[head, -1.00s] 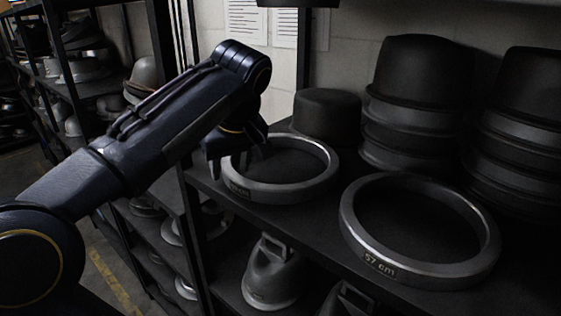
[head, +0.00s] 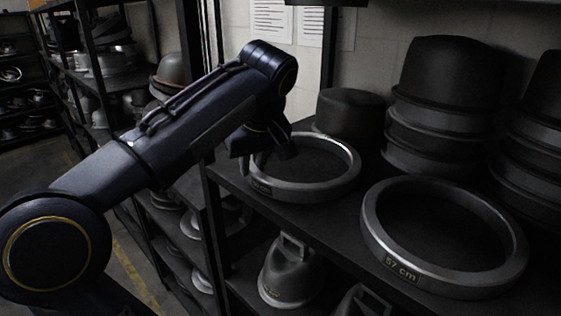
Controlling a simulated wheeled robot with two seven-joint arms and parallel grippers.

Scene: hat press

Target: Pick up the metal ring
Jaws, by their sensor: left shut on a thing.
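Two metal rings lie on the dark shelf (head: 345,222). The left ring (head: 310,192) is grey, flat, and near the shelf's left front corner. The right ring (head: 377,248) is larger in view and bears a "57 cm" label. My left gripper (head: 264,152) points down at the left rim of the left ring and is shut on that rim. The fingertips are dark and their contact with the rim is partly hidden. The ring looks level, and I cannot tell whether it is clear of the shelf. My right gripper is out of view.
A low black hat form (head: 350,113) stands just behind the left ring. Stacked black hat forms (head: 447,75) stand behind the right ring. A shelf post (head: 326,60) rises at the back. A grey metal form (head: 290,272) sits on the shelf below.

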